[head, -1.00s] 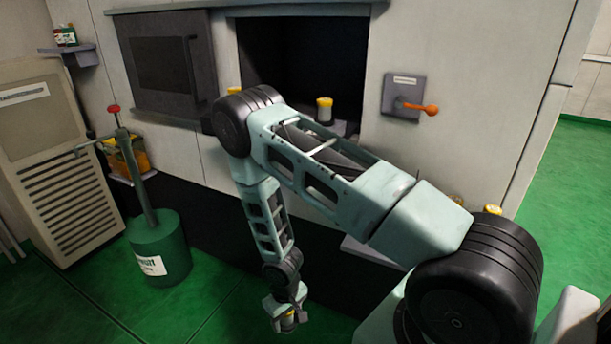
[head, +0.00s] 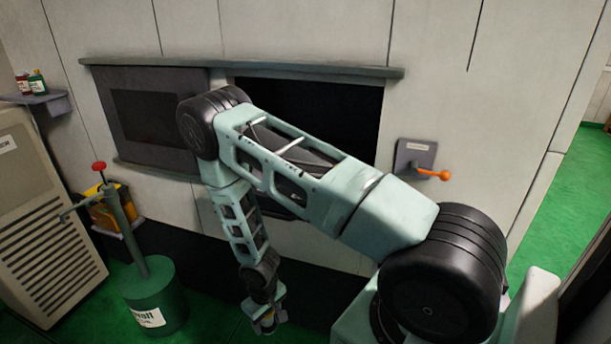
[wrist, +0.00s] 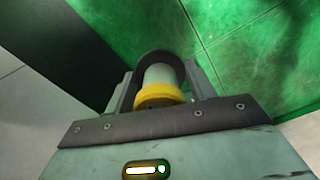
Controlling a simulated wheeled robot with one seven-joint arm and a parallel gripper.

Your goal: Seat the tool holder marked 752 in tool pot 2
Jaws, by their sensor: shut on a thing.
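My gripper (head: 264,320) hangs low below the machine front in the head view, pointing down. In the wrist view my gripper (wrist: 160,80) is shut on a tool holder (wrist: 159,76) with a pale cylindrical body, a yellow band and a dark ring at its far end. No number is readable on it, so I cannot tell whether it is the one marked 752. In the head view the holder is too small and too covered by the gripper to make out. No tool pot can be made out; my arm covers the lower part of the dark opening.
The machine wall has a dark opening (head: 318,108) beside a dark windowed door (head: 150,115). An orange-handled lever (head: 434,174) sits right of it. At left stand a green drum with a pump (head: 157,300), a vented cabinet (head: 48,230) and a shelf with bottles (head: 38,98).

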